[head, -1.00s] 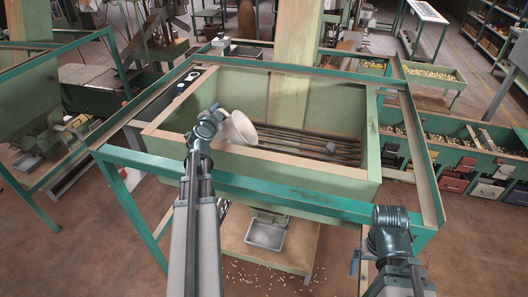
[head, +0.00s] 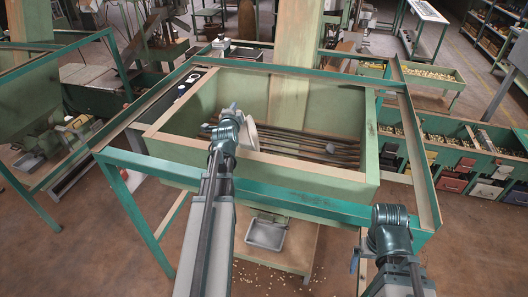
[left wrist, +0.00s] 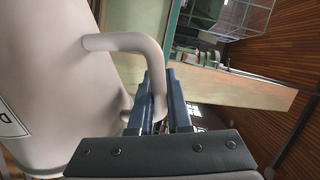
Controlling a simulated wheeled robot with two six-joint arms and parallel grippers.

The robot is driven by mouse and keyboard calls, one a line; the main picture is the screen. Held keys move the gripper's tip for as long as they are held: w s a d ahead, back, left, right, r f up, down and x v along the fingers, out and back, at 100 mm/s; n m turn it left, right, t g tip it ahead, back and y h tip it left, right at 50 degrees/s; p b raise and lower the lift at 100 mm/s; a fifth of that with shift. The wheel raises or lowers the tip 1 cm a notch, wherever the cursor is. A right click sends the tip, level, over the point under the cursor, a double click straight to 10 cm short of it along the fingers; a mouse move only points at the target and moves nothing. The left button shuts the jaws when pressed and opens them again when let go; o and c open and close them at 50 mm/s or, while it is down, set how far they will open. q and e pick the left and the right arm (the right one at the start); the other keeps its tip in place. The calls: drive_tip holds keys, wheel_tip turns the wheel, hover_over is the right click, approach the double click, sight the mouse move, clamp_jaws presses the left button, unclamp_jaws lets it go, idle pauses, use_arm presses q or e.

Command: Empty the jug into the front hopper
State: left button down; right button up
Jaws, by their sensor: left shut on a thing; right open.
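The cream jug (head: 249,133) is mostly hidden behind my left gripper (head: 234,110) in the head view, above the front part of the green hopper (head: 195,169) with wooden rims. In the left wrist view the jug (left wrist: 40,80) fills the left side, and my left gripper (left wrist: 155,115) is shut on its handle (left wrist: 125,42). The jug looks tilted; its mouth and contents are hidden. Grey slats lie in the hopper's bottom, and no nuts show on them. My right gripper (head: 365,262) is at the lower right, outside the frame, away from the jug; it is open.
A green metal frame (head: 290,202) surrounds the hopper, its front bar between my arms. A wooden post (head: 290,90) rises at the hopper's back. A metal tray (head: 266,233) sits below, with nuts scattered on the floor. Bins of nuts (head: 455,135) stand at right.

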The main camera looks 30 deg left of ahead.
use_arm(q)
drive_tip(key=shift+w+d+r+m+p, duration=0.25)
drive_tip(key=shift+w+d+m, duration=0.1)
drive_tip(key=shift+d, duration=0.25)
drive_tip(key=shift+w+d+r+m+p, duration=0.25)
drive_tip(key=shift+w+d, duration=0.1)
drive_tip(key=shift+d, duration=0.2)
drive_tip(key=shift+w+d+r+m, duration=0.15)
drive_tip(key=shift+w+d+m, duration=0.15)
drive_tip(key=shift+d, duration=0.15)
drive_tip(key=shift+w+d, duration=0.1)
drive_tip(key=shift+d, duration=0.05)
drive_tip(key=shift+w+d+r+m+p, duration=0.15)
drive_tip(key=shift+d+m+p, duration=0.1)
drive_tip(key=shift+m+p, duration=0.1)
drive_tip(key=shift+d, duration=0.1)
drive_tip(key=shift+w+d+r+m+g+y, duration=0.2)
drive_tip(key=shift+w+d+m, duration=0.2)
drive_tip(key=shift+d, duration=0.2)
drive_tip(key=shift+w+d+r+m+g+y, duration=0.1)
drive_tip(key=shift+w+d+m+g+y, duration=0.15)
drive_tip(key=shift+w+d, duration=0.25)
drive_tip(key=shift+w+d+m+y, duration=0.15)
drive_tip(key=shift+w+d+m, duration=0.2)
drive_tip(key=shift+d, duration=0.3)
drive_tip(key=shift+w+d+m+y, duration=0.1)
drive_tip(key=shift+w+d+m, duration=0.25)
drive_tip(key=shift+d, duration=0.25)
idle(0.4)
